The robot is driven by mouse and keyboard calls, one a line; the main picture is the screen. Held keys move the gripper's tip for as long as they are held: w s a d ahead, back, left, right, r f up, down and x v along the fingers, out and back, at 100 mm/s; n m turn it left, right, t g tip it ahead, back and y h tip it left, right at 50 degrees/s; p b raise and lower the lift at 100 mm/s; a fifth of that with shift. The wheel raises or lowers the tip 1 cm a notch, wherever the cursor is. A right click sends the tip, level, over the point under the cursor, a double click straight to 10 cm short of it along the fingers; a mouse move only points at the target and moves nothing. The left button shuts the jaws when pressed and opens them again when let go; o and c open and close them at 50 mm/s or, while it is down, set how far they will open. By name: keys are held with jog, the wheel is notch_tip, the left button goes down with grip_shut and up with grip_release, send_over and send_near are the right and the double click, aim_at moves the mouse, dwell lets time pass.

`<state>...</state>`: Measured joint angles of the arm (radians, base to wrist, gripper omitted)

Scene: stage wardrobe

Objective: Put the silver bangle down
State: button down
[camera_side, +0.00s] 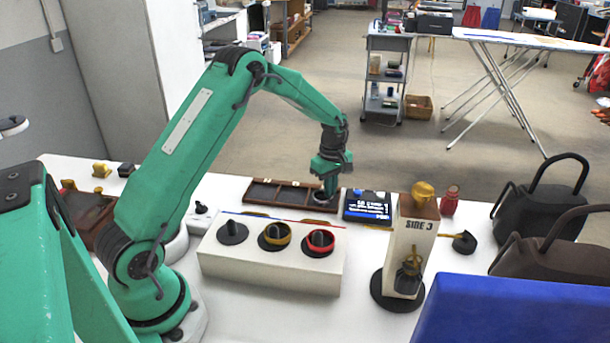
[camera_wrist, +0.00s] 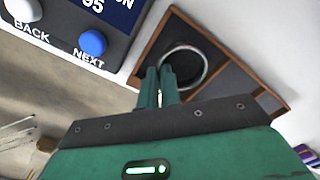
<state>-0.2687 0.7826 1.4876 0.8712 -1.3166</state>
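The silver bangle (camera_wrist: 204,72) is a thin shiny ring at the end compartment of a dark-lined wooden tray (camera_wrist: 148,50). In the side view the bangle (camera_side: 321,198) is small, at the tray's right end, partly hidden by my fingers. My gripper (camera_wrist: 159,72) points down there, its two green fingers close together with the bangle's rim between them. My gripper (camera_side: 329,187) also shows low over the tray in the side view. Whether the bangle touches the compartment floor I cannot tell.
A control box with a lit screen (camera_side: 367,207) stands right beside the tray. In front is a white block (camera_side: 270,273) with several pegs, two bearing a yellow and a red bangle. A "SIDE 3" post (camera_side: 416,228) and dark bags (camera_side: 545,200) stand to the right.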

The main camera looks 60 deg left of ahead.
jog(key=shift+f, duration=0.1)
jog(key=c, duration=1.9)
grip_release()
notch_tip(320, 180, up, 12)
jog(key=shift+r, duration=0.25)
